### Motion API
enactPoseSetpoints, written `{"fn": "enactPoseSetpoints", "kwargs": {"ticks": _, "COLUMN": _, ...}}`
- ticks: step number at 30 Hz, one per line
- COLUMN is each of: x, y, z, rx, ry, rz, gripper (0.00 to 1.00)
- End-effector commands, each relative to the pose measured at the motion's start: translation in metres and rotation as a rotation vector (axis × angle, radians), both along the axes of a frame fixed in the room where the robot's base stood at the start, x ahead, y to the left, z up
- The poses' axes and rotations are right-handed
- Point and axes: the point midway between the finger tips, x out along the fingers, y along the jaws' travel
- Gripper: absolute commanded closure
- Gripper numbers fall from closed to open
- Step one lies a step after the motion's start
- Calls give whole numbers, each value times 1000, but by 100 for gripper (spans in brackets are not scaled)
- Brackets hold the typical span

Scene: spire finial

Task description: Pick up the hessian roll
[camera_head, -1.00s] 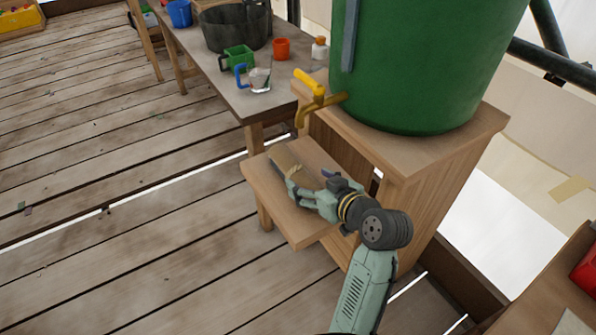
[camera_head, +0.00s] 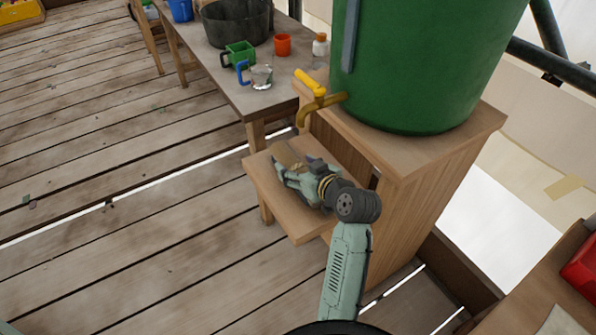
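The hessian roll (camera_head: 285,153) looks like a small tan bundle lying on the low wooden shelf (camera_head: 300,231) under the yellow tap. Only part of it shows, because my gripper covers its near side. My gripper (camera_head: 284,167) reaches in low over the shelf from the right, with its fingers at the roll. The fingers overlap the roll in this view. I cannot tell whether they are closed on it or only around or beside it.
A green barrel (camera_head: 425,60) with a yellow tap (camera_head: 318,103) stands on a wooden stand (camera_head: 440,185) just right of the shelf. A table (camera_head: 225,88) with cups and a dark tub (camera_head: 237,24) is behind.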

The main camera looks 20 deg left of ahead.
Motion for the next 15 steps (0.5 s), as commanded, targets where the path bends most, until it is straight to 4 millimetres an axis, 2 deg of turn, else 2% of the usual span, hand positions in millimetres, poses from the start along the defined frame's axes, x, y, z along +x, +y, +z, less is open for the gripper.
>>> {"fn": "enactPoseSetpoints", "kwargs": {"ticks": 2, "x": 0, "y": 0, "z": 0, "rx": 0, "ry": 0, "rz": 0, "gripper": 44}}
{"fn": "enactPoseSetpoints", "kwargs": {"ticks": 15, "x": 0, "y": 0, "z": 0, "rx": 0, "ry": 0, "rz": 0, "gripper": 73}}
